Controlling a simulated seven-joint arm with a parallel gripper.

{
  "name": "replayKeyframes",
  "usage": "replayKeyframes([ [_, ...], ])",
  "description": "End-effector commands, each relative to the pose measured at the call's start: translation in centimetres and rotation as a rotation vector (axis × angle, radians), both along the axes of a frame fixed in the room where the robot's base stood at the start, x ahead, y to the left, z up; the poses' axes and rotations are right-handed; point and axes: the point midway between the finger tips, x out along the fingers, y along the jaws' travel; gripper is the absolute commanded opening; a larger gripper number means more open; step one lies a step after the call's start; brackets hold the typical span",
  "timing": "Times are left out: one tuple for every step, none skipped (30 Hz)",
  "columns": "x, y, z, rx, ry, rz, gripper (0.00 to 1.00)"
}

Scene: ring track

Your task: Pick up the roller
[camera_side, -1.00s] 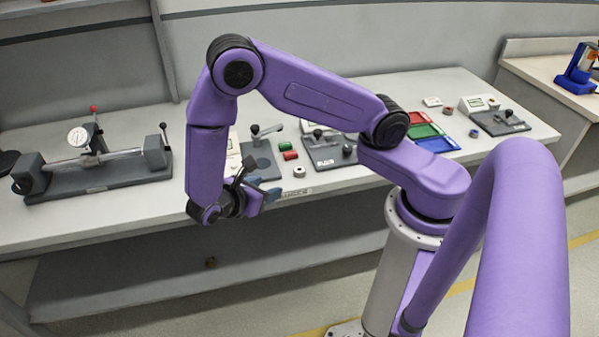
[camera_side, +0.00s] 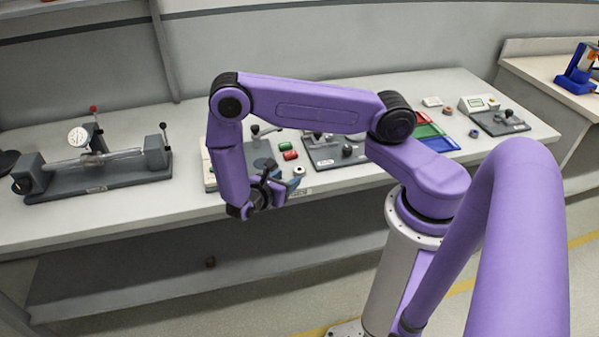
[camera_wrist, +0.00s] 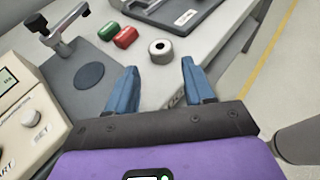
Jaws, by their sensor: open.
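A small grey-white cylinder with a dark hole in its top, which I take to be the roller, stands upright near the bench's front edge. It shows in the wrist view (camera_wrist: 161,52) just beyond the gap between my fingertips, and in the side view (camera_side: 299,170). My gripper (camera_wrist: 159,67) is open, its two blue fingers apart with nothing between them. In the side view my gripper (camera_side: 288,186) hangs at the bench's front edge, close to the roller. I cannot tell its exact height above the bench.
A green block (camera_wrist: 108,31) and a red block (camera_wrist: 125,37) lie left of the roller. A grey plate with a lever (camera_wrist: 72,40) and an instrument box (camera_wrist: 28,112) stand further left. Another grey fixture (camera_wrist: 180,12) is behind. The bench's front edge is close on the right.

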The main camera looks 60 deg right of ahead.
Motion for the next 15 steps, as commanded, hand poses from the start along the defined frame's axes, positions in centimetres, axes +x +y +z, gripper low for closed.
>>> replayKeyframes([
  [0.0,-0.6,-0.2,0.0,0.0,-0.001,0.52],
  [0.0,-0.9,-0.3,0.0,0.0,-0.002,0.52],
  [0.0,-1.2,-0.4,0.0,0.0,-0.002,0.52],
  [0.0,-1.3,-0.5,0.001,-0.001,0.0,0.52],
  [0.0,-1.4,-0.5,0.001,-0.001,0.001,0.52],
  [0.0,-1.5,-0.6,0.001,-0.001,0.001,0.52],
  [0.0,-1.7,-0.6,0.001,-0.001,0.001,0.52],
  [0.0,-1.8,-0.6,0.001,-0.001,0.0,0.52],
  [-0.1,-2.2,-0.7,0.001,-0.001,-0.001,0.52],
  [-0.1,-2.5,-0.8,0.001,0.0,-0.002,0.52],
  [-0.1,-2.8,-0.8,0.001,0.0,-0.002,0.52],
  [-0.1,-3.4,-0.9,0.001,0.0,-0.003,0.52],
  [-0.2,-3.8,-1.0,0.001,0.0,-0.004,0.52],
  [-0.2,-4.2,-1.1,0.001,0.0,-0.003,0.52],
  [-0.2,-4.7,-1.2,0.001,0.0,-0.002,0.52],
])
